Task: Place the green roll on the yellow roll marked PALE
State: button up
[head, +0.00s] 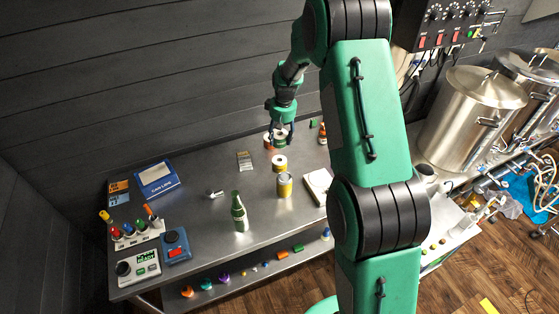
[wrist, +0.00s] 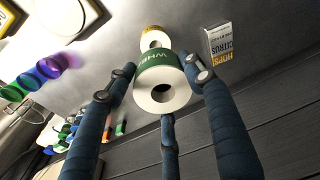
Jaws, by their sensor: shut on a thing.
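My gripper (head: 282,118) is shut on the green roll (head: 280,136) near the back of the steel table. The wrist view shows my gripper (wrist: 160,78) with its fingers around the green roll (wrist: 158,70); its white end with a dark core hole faces the camera, and its lettering is upside down. The yellow roll (head: 279,168) stands on the table in front of my gripper, its white top with a hole facing up. In the wrist view the yellow roll (wrist: 153,32) shows partly behind the green one. I cannot read its marking.
An orange-brown roll (head: 268,142) stands close to the left of my gripper. A hops packet (head: 245,161) lies left of the yellow roll. A can (head: 285,186) and a green bottle (head: 240,212) stand in front.

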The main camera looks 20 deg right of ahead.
jog(key=shift+f, duration=3.15)
jog(key=shift+f, duration=0.1)
jog(key=shift+f, duration=1.75)
jog(key=shift+f, duration=0.15)
jog(key=o, duration=1.2)
jog(key=shift+s+d+r, duration=0.1)
jog(key=shift+s+r, duration=0.1)
jog(key=shift+r, duration=1.85)
jog(key=shift+s+r, duration=0.2)
jog(key=shift+r, duration=1.8)
jog(key=shift+s+d+r, duration=0.1)
jog(key=shift+s+r, duration=0.1)
jog(key=shift+r, duration=1.85)
